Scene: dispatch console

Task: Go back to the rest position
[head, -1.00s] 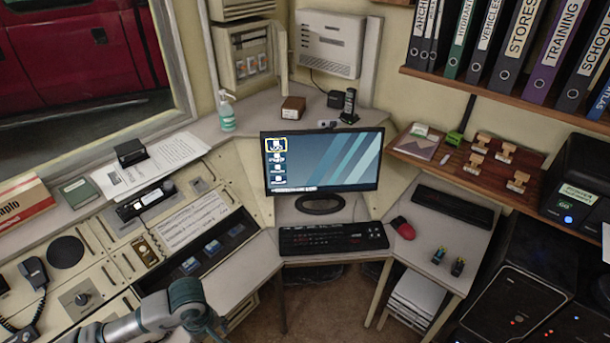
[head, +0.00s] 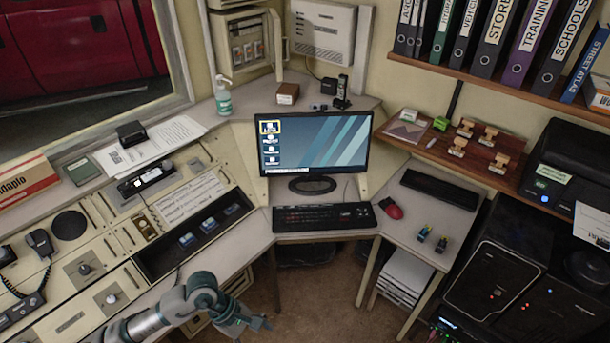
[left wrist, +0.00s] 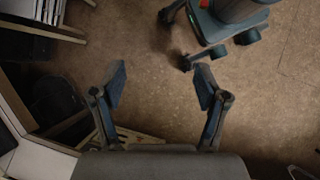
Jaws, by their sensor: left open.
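My left gripper (head: 250,322) is at the bottom of the head view, past the front edge of the left console, over the brown floor. In the left wrist view its two fingers (left wrist: 160,88) are spread apart with nothing between them, only floor beyond. My right gripper is not in view.
The left console (head: 98,268) lies beside my left arm. A monitor (head: 316,145) and a keyboard (head: 323,217) stand on the middle desk, with a red mouse (head: 390,208) on the right. Open floor (head: 315,290) lies between the desks.

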